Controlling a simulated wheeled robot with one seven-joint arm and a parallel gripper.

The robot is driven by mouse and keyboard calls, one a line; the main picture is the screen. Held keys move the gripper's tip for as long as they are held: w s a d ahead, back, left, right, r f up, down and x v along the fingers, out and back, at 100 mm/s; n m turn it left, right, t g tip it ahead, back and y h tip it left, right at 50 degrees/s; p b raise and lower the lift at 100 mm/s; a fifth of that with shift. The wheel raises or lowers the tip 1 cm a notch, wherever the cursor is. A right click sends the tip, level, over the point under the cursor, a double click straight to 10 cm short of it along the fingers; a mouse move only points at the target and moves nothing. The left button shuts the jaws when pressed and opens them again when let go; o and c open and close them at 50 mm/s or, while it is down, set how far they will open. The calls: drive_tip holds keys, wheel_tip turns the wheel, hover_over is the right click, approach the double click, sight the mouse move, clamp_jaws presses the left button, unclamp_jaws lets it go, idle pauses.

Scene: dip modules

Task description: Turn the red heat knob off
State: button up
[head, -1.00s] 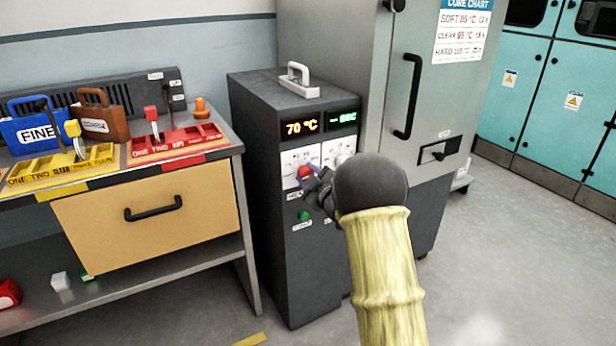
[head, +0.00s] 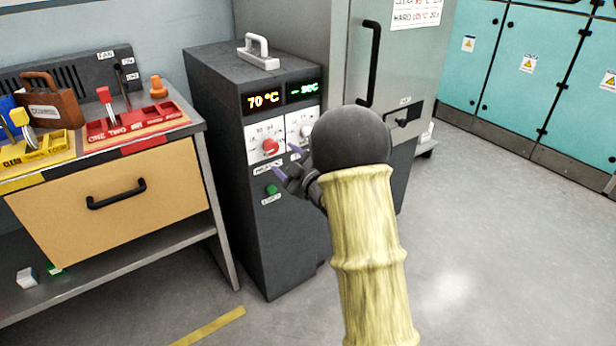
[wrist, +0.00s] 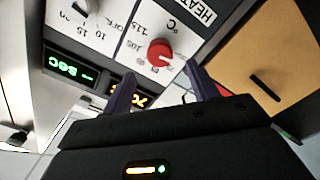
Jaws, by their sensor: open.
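The red heat knob (head: 270,146) sits on a white dial panel on the front of the dark control box (head: 225,150). Above it, an orange display (head: 263,99) reads 70 °C. In the wrist view the red knob (wrist: 160,52) shows beyond the fingertips, near the gap between them, with temperature marks around it. My gripper (head: 287,162) is open and empty, just in front of the panel to the lower right of the knob in the head view. The fingers (wrist: 160,80) look apart from the knob. My arm hides part of the box's right side.
A second dial (head: 302,130) with a green display (head: 303,90) above it is right of the heat knob. A green button (head: 272,190) is below. A bench with a yellow drawer (head: 115,190) stands left; a tall grey cabinet (head: 345,40) is behind. Floor at right is clear.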

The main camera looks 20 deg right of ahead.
drive_tip(key=v, duration=1)
drive_tip(key=shift+p, duration=0.35)
drive_tip(key=s+a+f+m+g+h, duration=0.25)
drive_tip(key=s+m+g, duration=0.2)
drive_tip(key=s, duration=0.35)
drive_tip(key=s+a+f+m+g+h, duration=0.1)
drive_tip(key=s+f+m+g, duration=0.3)
drive_tip(key=s, duration=0.3)
drive_tip(key=s+a+f+m+g+h, duration=0.2)
drive_tip(key=s+m+g, duration=0.2)
drive_tip(key=s+g, duration=0.3)
wheel_tip(320, 180, up, 34)
drive_tip(key=s+p, duration=0.1)
drive_tip(key=p, duration=3.3)
drive_tip(key=shift+s+r+t, duration=0.25)
drive_tip(key=shift+s+t, duration=0.05)
drive_tip(key=shift+t, duration=0.15)
drive_tip(key=shift+d, duration=0.1)
